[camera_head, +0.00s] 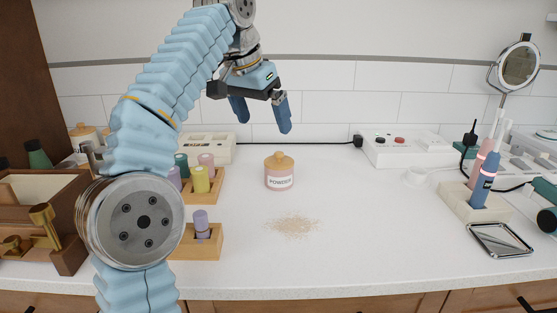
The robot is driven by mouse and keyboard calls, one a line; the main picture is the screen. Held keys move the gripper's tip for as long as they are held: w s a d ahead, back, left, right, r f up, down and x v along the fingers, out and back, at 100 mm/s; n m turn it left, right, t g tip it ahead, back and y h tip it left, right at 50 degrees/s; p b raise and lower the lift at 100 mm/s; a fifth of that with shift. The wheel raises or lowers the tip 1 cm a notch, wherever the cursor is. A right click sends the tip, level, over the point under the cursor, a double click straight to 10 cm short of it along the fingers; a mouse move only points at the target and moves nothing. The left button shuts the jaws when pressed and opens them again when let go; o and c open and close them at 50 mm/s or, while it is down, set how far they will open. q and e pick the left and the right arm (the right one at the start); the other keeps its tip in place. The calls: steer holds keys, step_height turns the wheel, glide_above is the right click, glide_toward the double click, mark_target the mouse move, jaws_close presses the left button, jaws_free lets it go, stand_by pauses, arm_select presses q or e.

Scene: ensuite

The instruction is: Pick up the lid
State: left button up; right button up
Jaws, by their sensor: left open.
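A pink jar labelled "POWDER" (279,180) stands upright on the white counter, near the middle of the head view. Its tan lid (279,160), with a small round knob, sits on top of the jar. My left gripper (264,128) is above the jar, its blue fingers pointing down. Its fingers are spread apart with nothing between them, and they do not touch the lid. My left arm covers much of the left side of the view. My right gripper is not in view.
Spilled powder (293,226) lies in front of the jar. A wooden rack with colored bottles (202,183) stands left of it, partly behind my arm. Toothbrushes in a holder (473,203) and a small mirror tray (500,240) are at the right. The counter (370,230) right of the jar is clear.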

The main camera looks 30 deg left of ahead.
mark_target(276, 154)
arm_select(q)
steer(key=x, duration=0.5)
steer(key=shift+w+f, duration=0.1)
steer(key=shift+f, duration=0.2)
steer(key=b+x, duration=0.2)
steer(key=x, duration=0.3)
steer(key=shift+w+d+f, duration=0.1)
steer(key=shift+w+d, duration=0.1)
steer(key=c, duration=1.2)
